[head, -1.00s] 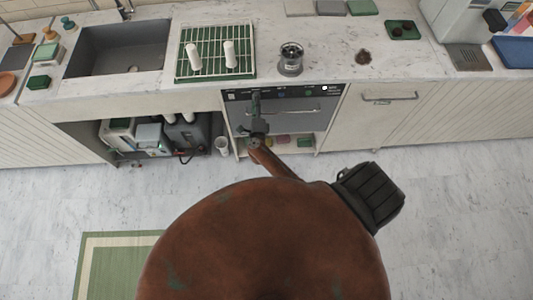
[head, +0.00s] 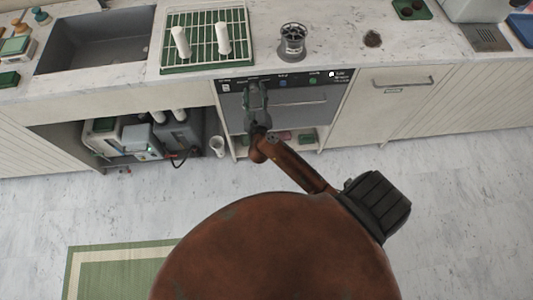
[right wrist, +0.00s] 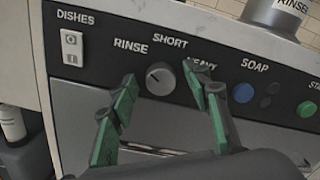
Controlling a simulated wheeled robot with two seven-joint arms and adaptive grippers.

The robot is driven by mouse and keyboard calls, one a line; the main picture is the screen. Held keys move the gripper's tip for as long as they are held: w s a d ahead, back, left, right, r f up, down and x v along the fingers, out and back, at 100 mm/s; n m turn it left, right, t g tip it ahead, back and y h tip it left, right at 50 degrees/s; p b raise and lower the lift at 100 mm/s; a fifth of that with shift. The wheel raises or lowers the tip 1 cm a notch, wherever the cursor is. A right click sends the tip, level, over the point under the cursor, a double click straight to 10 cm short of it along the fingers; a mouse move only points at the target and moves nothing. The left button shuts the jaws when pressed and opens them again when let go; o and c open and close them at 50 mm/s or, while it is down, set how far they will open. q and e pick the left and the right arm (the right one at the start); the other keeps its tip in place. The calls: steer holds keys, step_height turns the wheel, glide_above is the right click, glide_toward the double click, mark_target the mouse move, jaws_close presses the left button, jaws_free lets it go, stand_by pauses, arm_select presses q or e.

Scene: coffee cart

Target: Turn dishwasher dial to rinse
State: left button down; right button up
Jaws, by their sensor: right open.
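The dishwasher (head: 300,112) is built under the counter, with a dark control panel along its top. In the right wrist view its grey round dial (right wrist: 160,79) sits between the printed words RINSE, SHORT and HEAVY. I cannot tell for sure which word its mark points to. My right gripper (right wrist: 163,90) is open, with one green-padded finger at the lower left of the dial and the other at its right. The fingers appear apart from the dial. In the head view my right gripper (head: 256,90) is in front of the panel and hides the dial. My left gripper is not in view.
The panel also has a white rocker switch (right wrist: 72,47) and a blue button (right wrist: 243,93). A drying rack (head: 205,42) with two white items and a clear metal-topped container (head: 292,41) stand on the counter above. An open cabinet bay (head: 150,135) is at left.

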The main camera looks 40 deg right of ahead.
arm_select(q)
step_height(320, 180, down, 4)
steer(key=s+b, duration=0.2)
steer(key=b, duration=0.1)
arm_select(e)
steer(key=shift+f+m, duration=0.4)
steer(key=shift+m, duration=0.6)
steer(key=p+v, duration=0.1)
steer(key=v, duration=0.6)
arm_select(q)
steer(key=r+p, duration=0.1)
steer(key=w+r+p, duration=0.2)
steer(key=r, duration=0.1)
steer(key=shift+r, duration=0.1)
arm_select(e)
steer(key=s+f+n+y, duration=0.2)
steer(key=s+f+n, duration=0.1)
steer(key=f+n, duration=0.5)
steer(key=s+a+f+n+g+y, duration=0.1)
steer(key=s+f+n+y, duration=0.2)
steer(key=f+n, duration=0.5)
steer(key=s+a+f+n+g+y, duration=0.1)
steer(key=s+f+n+y, duration=0.2)
steer(key=f+n, duration=0.6)
step_height(320, 180, down, 10)
steer(key=shift+s+r, duration=0.15)
steer(key=shift+s, duration=1)
steer(key=shift+a, duration=0.1)
